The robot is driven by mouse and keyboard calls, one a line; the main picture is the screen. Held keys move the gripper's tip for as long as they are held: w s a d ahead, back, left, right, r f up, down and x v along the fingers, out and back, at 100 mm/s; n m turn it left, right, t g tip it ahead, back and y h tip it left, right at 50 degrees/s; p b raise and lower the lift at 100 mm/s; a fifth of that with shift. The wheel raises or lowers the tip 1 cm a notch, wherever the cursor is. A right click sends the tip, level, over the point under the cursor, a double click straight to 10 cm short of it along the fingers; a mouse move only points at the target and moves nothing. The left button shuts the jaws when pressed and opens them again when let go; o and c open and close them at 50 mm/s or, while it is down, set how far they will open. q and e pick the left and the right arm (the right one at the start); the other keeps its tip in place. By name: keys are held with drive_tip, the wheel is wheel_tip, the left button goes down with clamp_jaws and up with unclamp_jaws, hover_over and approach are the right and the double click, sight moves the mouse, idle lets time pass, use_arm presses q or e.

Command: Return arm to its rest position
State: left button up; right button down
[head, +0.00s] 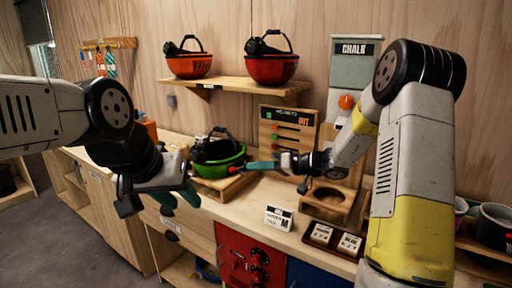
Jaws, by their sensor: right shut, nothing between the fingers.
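My left arm comes in from the left, and its gripper (178,200) hangs over the counter's front edge, fingers pointing down. Its two teal fingers look apart with nothing seen between them. My right arm reaches in from the right, and its gripper (252,166) points left. Its teal fingers are shut and empty, with the tips close to the right side of a green helmet (220,166). I cannot tell whether they touch it. The green helmet lies bowl-like, with dark straps on top, on a wooden stand (232,186).
A wall shelf (235,86) holds an orange helmet (190,66) and a red one (271,69). A small white card (278,217), a tray of labels (333,238) and a wooden holder with a round hole (329,203) are near my right arm.

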drive_tip(key=s+d+r+g+h, duration=0.1)
drive_tip(key=s+r+g+h, duration=0.15)
drive_tip(key=s, duration=0.65)
drive_tip(key=s+d+r+g+h, duration=0.1)
drive_tip(key=s+r+h, duration=0.25)
drive_tip(key=s, duration=0.65)
drive_tip(key=s+d+r+m+t+h, duration=0.2)
drive_tip(key=s+d+m+t+h, duration=0.2)
drive_tip(key=s+d, duration=0.6)
drive_tip(key=shift+d+m+h, duration=0.8)
drive_tip(key=shift+d+h, duration=0.05)
drive_tip(key=shift+h, duration=0.35)
